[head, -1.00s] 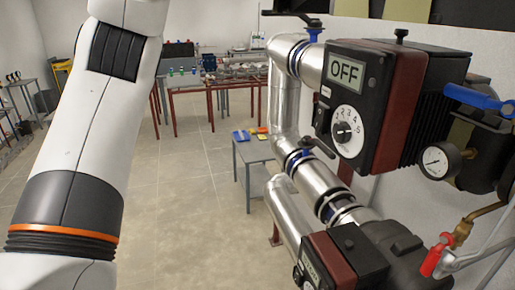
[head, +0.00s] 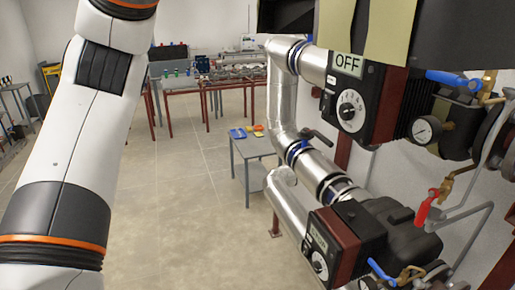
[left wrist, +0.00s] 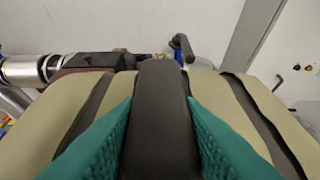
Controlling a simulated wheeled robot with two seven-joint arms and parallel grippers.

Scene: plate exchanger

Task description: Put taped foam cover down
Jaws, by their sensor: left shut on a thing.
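The taped foam cover (head: 440,32) is dark with wide beige tape strips and shows at the top right of the head view, in front of the upper pump. It also fills the lower part of the left wrist view (left wrist: 245,112). There the teal finger pads of my left gripper (left wrist: 160,112) are shut on the cover's dark raised middle strip. In the head view my left arm crosses the left side, but its gripper is out of frame. My right gripper is in neither view.
The upper pump with an OFF display (head: 348,64) and a lower pump (head: 325,240) sit on silver pipes (head: 283,95) at the right. Valve handles and a gauge (head: 422,130) stick out there. A small grey table (head: 250,147) stands beyond. Open floor (head: 185,220) lies left of the pipes.

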